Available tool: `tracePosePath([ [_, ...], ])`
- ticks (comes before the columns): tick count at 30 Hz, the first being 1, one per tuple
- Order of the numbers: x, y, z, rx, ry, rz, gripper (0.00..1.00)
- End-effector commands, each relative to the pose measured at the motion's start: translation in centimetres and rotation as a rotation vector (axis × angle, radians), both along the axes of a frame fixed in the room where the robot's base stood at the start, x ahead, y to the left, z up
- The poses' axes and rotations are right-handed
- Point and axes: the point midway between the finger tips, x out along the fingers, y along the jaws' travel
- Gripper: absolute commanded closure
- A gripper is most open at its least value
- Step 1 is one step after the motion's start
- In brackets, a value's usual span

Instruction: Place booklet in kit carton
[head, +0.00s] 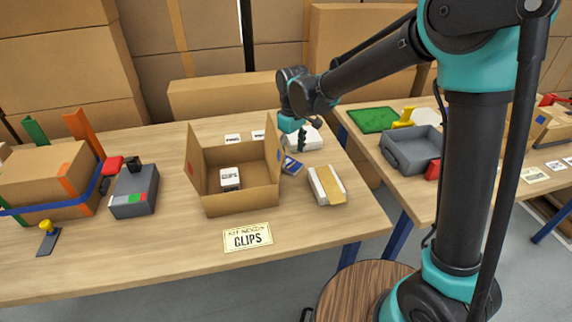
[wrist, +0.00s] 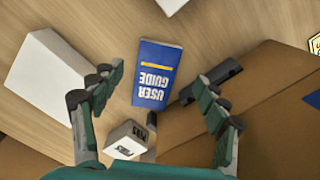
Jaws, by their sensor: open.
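The booklet is blue with "USER GUIDE" and a yellow line (wrist: 159,72). In the head view the booklet (head: 291,165) lies on the table just right of the kit carton. The kit carton (head: 243,200) is an open brown cardboard box with raised side flaps; a small white box labelled CLIPS (head: 230,178) is inside. The carton also fills the right of the wrist view (wrist: 255,95). My gripper (head: 301,143) is above the table behind the booklet. In the wrist view its fingers (wrist: 160,95) are spread apart, with the booklet visible between and beyond them; no contact shows.
A white box with a tan band (head: 327,186) lies right of the booklet. A white item (head: 307,138) is behind my gripper. A sign (head: 248,237) lies in front of the carton. A grey device (head: 134,190) and strapped carton stand left.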

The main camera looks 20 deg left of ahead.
Motion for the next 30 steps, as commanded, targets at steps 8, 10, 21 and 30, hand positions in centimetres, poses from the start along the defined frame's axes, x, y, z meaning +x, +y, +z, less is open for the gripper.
tracePosePath([
  [8,0.4,0.0,-3.6,0.000,0.000,0.000,0.26],
  [10,0.4,0.0,-3.9,0.000,0.000,0.000,0.26],
  [21,0.4,0.0,-3.9,0.000,0.000,0.000,0.44],
  [30,0.4,0.0,-3.9,0.000,0.000,0.000,0.82],
])
